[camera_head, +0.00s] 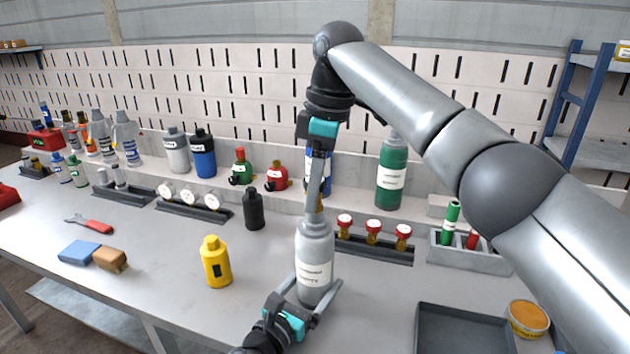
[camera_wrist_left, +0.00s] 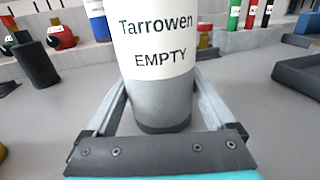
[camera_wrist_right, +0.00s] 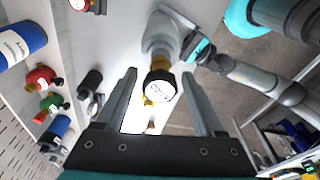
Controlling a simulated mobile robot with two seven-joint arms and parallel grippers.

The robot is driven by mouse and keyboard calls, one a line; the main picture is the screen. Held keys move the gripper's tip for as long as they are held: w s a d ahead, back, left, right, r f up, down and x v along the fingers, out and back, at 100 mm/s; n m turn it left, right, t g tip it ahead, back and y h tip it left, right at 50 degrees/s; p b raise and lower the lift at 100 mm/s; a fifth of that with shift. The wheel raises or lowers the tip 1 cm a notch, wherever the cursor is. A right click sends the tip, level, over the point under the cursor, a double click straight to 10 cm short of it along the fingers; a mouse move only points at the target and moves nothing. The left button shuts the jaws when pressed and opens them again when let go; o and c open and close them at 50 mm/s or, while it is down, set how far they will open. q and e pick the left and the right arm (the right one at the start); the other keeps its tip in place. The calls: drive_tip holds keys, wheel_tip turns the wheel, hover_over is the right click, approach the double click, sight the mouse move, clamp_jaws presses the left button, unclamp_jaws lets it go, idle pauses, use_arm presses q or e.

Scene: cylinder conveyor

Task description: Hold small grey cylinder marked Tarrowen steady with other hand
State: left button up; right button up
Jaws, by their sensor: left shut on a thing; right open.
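The small grey cylinder (camera_head: 313,264) stands upright on the bench, with a white label. In the left wrist view its label reads "Tarrowen EMPTY" (camera_wrist_left: 160,105). My left gripper (camera_head: 314,287) is shut around its lower body, one finger on each side, as the left wrist view also shows. My right gripper (camera_head: 317,203) is above the cylinder's top, pointing down, open and empty. In the head view the right gripper hides the valve.
A yellow bottle (camera_head: 216,262) and a black bottle (camera_head: 253,210) stand left of the cylinder. A rack of red-topped brass valves (camera_head: 373,246) is behind it. A dark tray (camera_head: 463,335) and an orange-topped tub (camera_head: 527,320) are right. Bare bench lies between cylinder and yellow bottle.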

drive_tip(key=shift+f, duration=0.9)
clamp_jaws()
idle(0.5)
unclamp_jaws()
